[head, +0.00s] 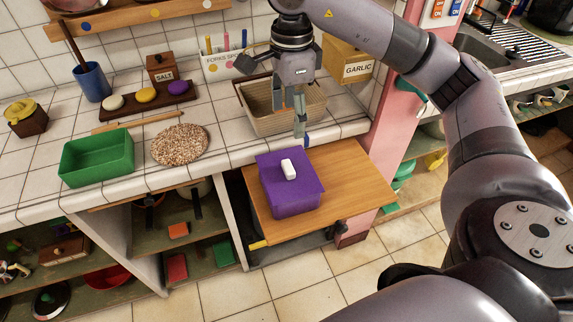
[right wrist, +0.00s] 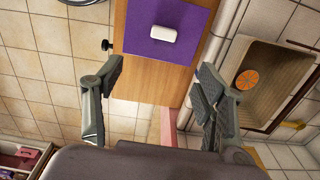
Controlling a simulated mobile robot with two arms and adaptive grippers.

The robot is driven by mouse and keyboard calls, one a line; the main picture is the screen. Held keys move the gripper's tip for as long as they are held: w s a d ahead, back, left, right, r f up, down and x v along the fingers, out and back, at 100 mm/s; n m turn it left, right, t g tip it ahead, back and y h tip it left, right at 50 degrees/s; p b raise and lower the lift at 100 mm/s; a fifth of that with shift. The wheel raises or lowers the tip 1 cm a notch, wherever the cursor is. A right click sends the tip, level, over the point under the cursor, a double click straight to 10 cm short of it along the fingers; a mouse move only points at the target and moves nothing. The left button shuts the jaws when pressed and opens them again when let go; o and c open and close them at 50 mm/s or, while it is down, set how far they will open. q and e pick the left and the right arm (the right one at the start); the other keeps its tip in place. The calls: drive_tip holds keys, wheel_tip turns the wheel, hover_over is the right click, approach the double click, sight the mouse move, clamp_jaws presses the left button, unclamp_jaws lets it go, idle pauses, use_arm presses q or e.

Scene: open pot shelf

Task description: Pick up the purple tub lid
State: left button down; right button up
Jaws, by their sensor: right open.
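The purple tub lid (head: 268,170) sits on a purple tub (head: 298,207) on a wooden board. It is flat with a white block-shaped handle (head: 288,169) on top. My right gripper (head: 300,128) points down above and behind the lid, near the counter edge, apart from it. In the right wrist view the open, empty jaws (right wrist: 160,75) show the wooden board and floor between them. The lid (right wrist: 192,18) is at the top of that view, beyond the fingertips, with its handle (right wrist: 163,33) in sight. My left gripper is not in view.
The wooden board (head: 345,190) juts out from the counter below its top. A beige basin (head: 262,118) stands behind the gripper; a green bin (head: 97,160) and a round speckled mat (head: 180,145) lie left. A pink post (head: 392,110) stands right of the board.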

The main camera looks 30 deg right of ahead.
hover_over(288, 166)
drive_tip(key=f, duration=0.7)
drive_tip(key=s+f, duration=0.1)
drive_tip(key=f, duration=0.2)
drive_tip(key=shift+f, duration=0.4)
drive_tip(key=f+p, duration=0.1)
drive_tip(key=f, duration=0.1)
drive_tip(key=w+f+p, duration=0.1)
drive_tip(key=f, duration=0.1)
drive_tip(key=shift+f, duration=0.65)
drive_tip(key=shift+c, duration=0.4)
drive_tip(key=c, duration=1.2)
